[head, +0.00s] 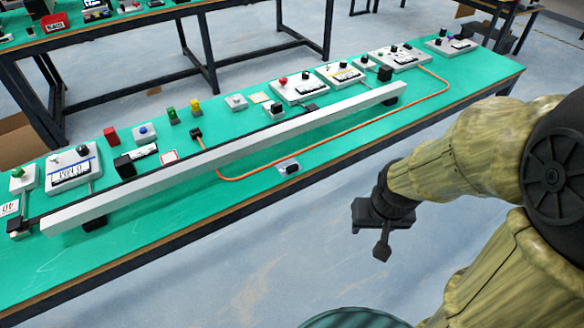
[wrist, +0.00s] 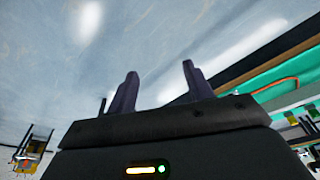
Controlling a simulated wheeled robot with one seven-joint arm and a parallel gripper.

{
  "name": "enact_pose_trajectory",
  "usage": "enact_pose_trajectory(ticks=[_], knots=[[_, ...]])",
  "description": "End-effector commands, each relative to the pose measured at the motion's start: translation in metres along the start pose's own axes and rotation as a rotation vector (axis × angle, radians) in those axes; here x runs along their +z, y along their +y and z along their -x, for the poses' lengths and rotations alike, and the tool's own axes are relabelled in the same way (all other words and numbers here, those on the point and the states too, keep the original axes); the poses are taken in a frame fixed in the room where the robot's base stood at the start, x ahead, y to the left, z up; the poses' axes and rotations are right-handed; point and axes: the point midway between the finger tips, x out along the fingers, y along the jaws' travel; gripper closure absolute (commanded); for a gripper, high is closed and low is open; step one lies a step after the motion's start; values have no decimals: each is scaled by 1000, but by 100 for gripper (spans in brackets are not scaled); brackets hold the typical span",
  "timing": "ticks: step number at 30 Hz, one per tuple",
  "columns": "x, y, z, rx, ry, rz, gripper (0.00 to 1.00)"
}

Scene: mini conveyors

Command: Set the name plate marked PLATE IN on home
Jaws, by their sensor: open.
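My gripper (head: 382,238) hangs in front of the green bench's near edge, over the floor, in the head view. In the wrist view its two dark fingers (wrist: 158,82) stand apart with nothing between them. Several small white panels with dark lettering stand on the bench, among them one at the left (head: 72,172) and one towards the right (head: 345,76). The lettering is too small to read, so I cannot tell which piece is the plate marked PLATE IN, nor where home is. A small white-and-black piece (head: 288,168) lies near the bench's front edge.
A long pale conveyor rail (head: 240,150) runs along the green bench (head: 240,199). An orange cable (head: 300,165) loops in front of it. Red, green and yellow blocks stand behind. A second bench (head: 150,24) is at the back. Floor around my gripper is clear.

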Motion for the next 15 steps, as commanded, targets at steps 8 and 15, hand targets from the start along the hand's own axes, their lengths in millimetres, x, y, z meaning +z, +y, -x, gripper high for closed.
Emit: enact_pose_trajectory(ticks=[8,15], knots=[[-35,5,-19,14,89,119,38],[-83,-5,-56,-36,278,334,38]])
